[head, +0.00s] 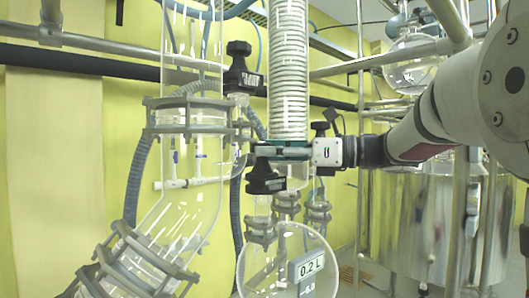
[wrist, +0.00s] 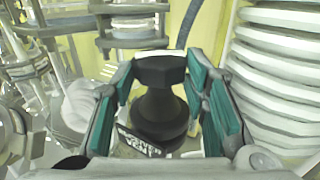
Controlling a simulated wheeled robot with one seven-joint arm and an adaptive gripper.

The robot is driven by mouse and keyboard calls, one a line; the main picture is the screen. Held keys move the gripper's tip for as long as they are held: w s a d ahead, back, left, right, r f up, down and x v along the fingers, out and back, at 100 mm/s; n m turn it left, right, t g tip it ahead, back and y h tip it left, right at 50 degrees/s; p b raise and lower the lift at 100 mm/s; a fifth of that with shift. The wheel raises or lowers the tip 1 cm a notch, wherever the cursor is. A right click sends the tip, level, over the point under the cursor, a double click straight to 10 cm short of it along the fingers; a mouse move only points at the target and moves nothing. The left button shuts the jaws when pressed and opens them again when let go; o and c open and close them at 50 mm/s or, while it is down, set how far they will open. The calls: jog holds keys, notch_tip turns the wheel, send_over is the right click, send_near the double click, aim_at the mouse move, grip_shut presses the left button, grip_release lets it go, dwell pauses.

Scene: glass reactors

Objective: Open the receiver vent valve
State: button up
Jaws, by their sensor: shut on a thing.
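The receiver vent valve is a black knob (wrist: 158,105) with a tilted label whose visible words read like "RECEIVER VENT". In the head view the black knob (head: 264,180) sits just below my gripper's fingers, above the round receiver flask (head: 275,262). My gripper (head: 278,151) reaches in from the right, level, with its teal-padded fingers at the valve. In the wrist view my gripper (wrist: 162,82) has one finger on each side of the knob and is shut on it. The knob's far side and stem are hidden.
Another black knob (head: 239,65) is up and to the left. Glass vessels with grey clamp flanges (head: 187,115) stand at left. A metal vessel (head: 415,215) and upright rails are at right.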

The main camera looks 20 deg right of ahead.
jog(key=o, duration=1.1)
jog(key=shift+o, duration=0.2)
jog(key=shift+r, duration=0.1)
jog(key=shift+s, duration=0.1)
